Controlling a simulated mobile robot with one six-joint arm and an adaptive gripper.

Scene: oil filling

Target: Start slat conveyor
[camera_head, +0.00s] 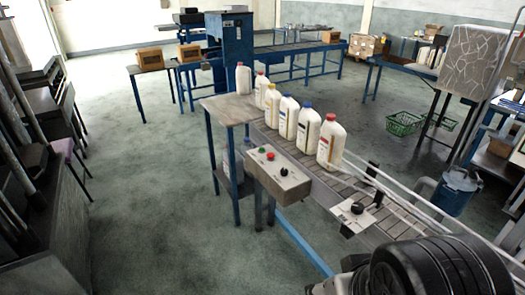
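The slat conveyor (325,180) runs from the middle of the view toward the lower right. Several white bottles with coloured caps stand upright in a row on it, among them one with a red cap (331,145) at the near end. A grey control box (278,178) is fixed to the conveyor's near side. On its top are a green button (262,150), a red button (271,156) and a black knob (284,171). A second small panel (352,214) with a black knob sits further along. My gripper is not in view. Whether the slats move cannot be told.
A small table (230,107) stands at the conveyor's left end. Black machinery (40,110) lines the left edge. A blue bin (455,192) stands behind the conveyor at right. A dark ribbed shape covers the bottom right corner. The floor at left centre is clear.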

